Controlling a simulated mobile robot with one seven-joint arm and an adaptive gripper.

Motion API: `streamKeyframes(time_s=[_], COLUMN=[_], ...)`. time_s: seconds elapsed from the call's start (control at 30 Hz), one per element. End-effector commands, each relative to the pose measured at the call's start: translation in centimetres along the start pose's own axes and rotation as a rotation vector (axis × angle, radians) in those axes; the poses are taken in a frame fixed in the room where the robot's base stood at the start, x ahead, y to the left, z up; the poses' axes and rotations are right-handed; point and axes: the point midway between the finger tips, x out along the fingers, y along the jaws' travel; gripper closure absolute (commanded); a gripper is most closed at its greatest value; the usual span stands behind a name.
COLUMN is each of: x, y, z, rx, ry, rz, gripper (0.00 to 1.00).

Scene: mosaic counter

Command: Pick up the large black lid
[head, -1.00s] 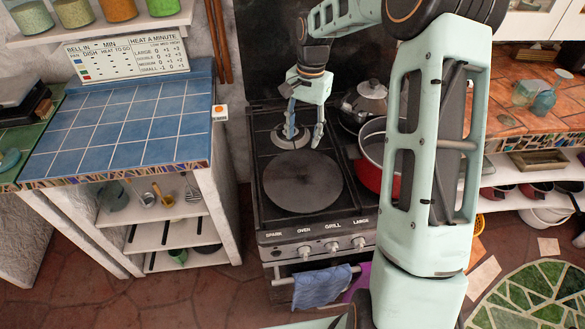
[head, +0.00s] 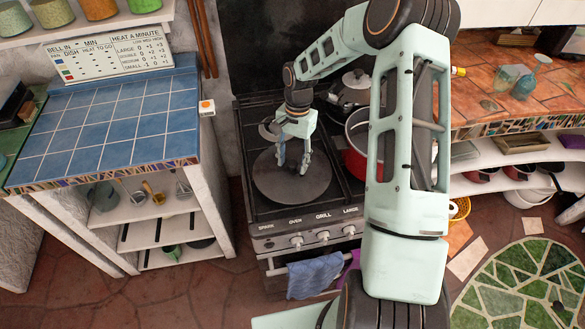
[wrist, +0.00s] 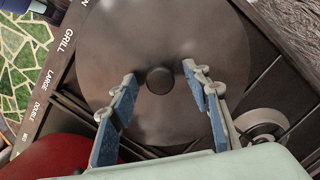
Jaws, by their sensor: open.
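The large black lid (head: 291,189) lies flat on the front left of the stove. In the wrist view the lid (wrist: 170,30) fills the top middle, with a round dark knob (wrist: 160,80) at its centre. My gripper (head: 293,171) is above the lid, open and empty. In the wrist view its two blue-padded fingers (wrist: 158,75) stand apart, one on each side of the knob in the picture. I cannot tell how high the fingertips are above the lid. In the head view the fingers hide the knob.
A small round burner piece (wrist: 262,128) is close by. A blue tiled counter (head: 110,125) is on the left.

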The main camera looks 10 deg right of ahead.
Motion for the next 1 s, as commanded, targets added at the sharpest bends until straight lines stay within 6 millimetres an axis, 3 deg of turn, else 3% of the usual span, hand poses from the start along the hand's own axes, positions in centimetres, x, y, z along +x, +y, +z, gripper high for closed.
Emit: streamKeyframes(time_s=[0.33, 0.73, 1.0], x=[0.82, 0.79, 0.72], y=[-0.01, -0.01, -0.04], z=[0.00, -0.01, -0.02], rx=[0.000, 0.000, 0.000], ry=[0.001, 0.001, 0.002], rz=[0.000, 0.000, -0.001], gripper=[0.57, 1.00, 1.00])
